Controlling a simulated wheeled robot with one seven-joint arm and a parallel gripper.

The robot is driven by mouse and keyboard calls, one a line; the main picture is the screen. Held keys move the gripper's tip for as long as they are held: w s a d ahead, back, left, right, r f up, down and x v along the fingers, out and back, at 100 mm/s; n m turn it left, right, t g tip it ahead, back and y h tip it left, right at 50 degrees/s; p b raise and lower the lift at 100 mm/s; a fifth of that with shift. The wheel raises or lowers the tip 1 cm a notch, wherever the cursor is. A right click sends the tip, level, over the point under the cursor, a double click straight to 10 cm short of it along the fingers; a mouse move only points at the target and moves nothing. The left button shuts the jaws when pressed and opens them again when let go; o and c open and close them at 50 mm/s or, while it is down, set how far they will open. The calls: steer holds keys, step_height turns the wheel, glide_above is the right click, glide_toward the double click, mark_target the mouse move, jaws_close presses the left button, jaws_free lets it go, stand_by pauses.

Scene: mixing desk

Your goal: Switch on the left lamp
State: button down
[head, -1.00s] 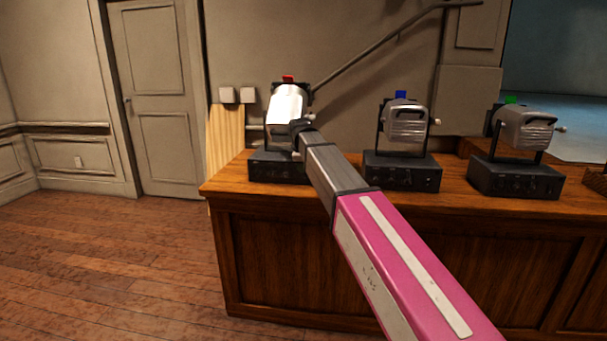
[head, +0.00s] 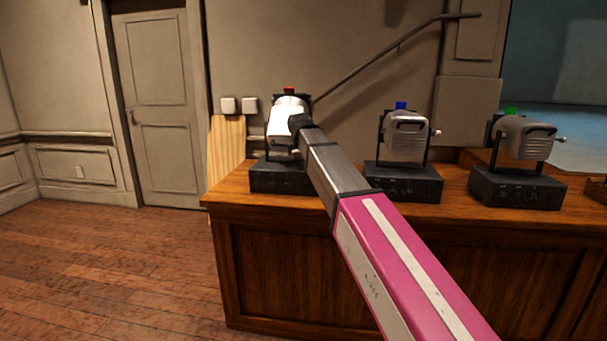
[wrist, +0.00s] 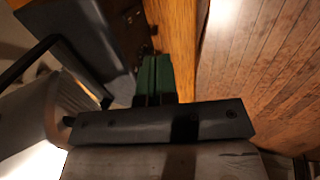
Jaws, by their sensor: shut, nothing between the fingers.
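The left lamp (head: 284,122) stands on the left end of the wooden desk, with a red marker (head: 289,90) on top. Its housing looks bright white, and I cannot tell if it is lit. Its black base (head: 270,180) sits on the desk. My arm reaches in front of it and hides part of the housing and base; my fingers are hidden in the head view. In the wrist view, my gripper (wrist: 155,62) is shut and empty, with green fingers close beside the base's panel (wrist: 122,25). I cannot tell if they touch. The housing (wrist: 40,112) is at left.
A middle lamp (head: 404,137) with a blue marker and a right lamp (head: 524,138) with a green marker stand farther right on the desk (head: 224,190). A handrail (head: 380,43) slopes up the wall behind. The floor (head: 110,265) left of the desk is clear.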

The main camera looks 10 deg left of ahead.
mark_target(306, 186)
steer(key=shift+f, duration=0.15)
steer(key=shift+s+f, duration=0.25)
steer(key=shift+f, duration=0.4)
steer(key=shift+f, duration=0.2)
steer(key=x, duration=1)
steer(key=shift+w, duration=0.15)
steer(key=w, duration=0.2)
steer(key=shift+w, duration=0.25)
steer(key=shift+w+d+f, duration=0.1)
steer(key=shift+w, duration=0.45)
